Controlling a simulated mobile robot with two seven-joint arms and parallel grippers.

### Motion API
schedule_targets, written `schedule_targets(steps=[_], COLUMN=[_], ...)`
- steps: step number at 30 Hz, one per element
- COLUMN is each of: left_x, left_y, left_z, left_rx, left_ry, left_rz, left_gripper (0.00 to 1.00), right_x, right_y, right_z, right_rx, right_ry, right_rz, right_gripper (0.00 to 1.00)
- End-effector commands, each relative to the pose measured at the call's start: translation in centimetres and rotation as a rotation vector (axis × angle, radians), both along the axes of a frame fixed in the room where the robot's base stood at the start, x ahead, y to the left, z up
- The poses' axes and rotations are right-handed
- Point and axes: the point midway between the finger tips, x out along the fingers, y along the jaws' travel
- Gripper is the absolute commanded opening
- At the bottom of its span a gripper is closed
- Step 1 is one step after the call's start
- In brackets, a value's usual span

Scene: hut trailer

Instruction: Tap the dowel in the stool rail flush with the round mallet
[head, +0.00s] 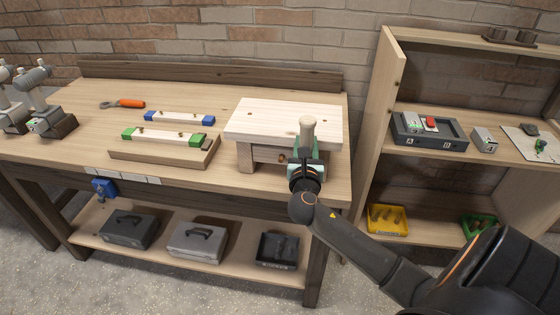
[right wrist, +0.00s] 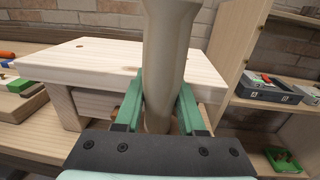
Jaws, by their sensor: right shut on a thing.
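The pale wooden stool (head: 285,120) stands on the workbench near its right end. Its rail (head: 266,155) runs below the top, and a small brown dowel end (head: 283,159) shows there, partly beside my gripper. How far it sticks out cannot be told. My right gripper (head: 307,160) is in front of the stool's right side, its green fingers shut on the round mallet (head: 307,130). The mallet stands roughly upright; in the right wrist view the pale mallet (right wrist: 167,60) rises between the fingers and hides part of the stool (right wrist: 110,62). My left gripper is not in view.
On the workbench (head: 85,105) lie a wooden tray (head: 160,155) with green-ended parts, a blue-ended bar (head: 180,118) and an orange-handled tool (head: 125,103). Grey machines (head: 40,115) stand far left. A shelf unit (head: 385,100) is close on the right.

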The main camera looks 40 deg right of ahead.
Motion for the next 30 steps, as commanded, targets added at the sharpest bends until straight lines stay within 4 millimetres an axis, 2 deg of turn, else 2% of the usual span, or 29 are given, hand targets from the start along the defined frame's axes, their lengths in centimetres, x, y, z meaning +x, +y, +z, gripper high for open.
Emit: schedule_targets(steps=[1, 8, 11, 15, 20, 24, 30], left_x=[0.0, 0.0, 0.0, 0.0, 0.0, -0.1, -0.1], left_y=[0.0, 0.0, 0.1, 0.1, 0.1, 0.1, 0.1], left_z=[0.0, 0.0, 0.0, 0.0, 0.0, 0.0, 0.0], left_rx=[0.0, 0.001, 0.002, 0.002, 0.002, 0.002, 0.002], left_ry=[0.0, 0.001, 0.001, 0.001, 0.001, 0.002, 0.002], left_rz=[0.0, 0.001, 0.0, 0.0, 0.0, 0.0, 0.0], left_gripper=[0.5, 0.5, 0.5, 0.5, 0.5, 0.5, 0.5], right_x=[-0.2, -0.1, 0.4, 1.5, 2.4, 2.7, 2.7], right_y=[-0.8, -0.6, 0.8, 4.3, 7.2, 7.9, 8.0], right_z=[0.4, 0.4, 0.3, 0.3, 0.3, 0.3, 0.3], right_rx=[-0.009, -0.007, -0.004, 0.002, 0.001, -0.003, -0.003], right_ry=[-0.004, -0.005, -0.005, -0.007, -0.006, -0.006, -0.006], right_rz=[-0.021, -0.02, -0.018, -0.011, -0.01, -0.01, -0.008], right_gripper=[0.0, 0.0, 0.0, 0.0, 0.0, 0.0, 0.0])
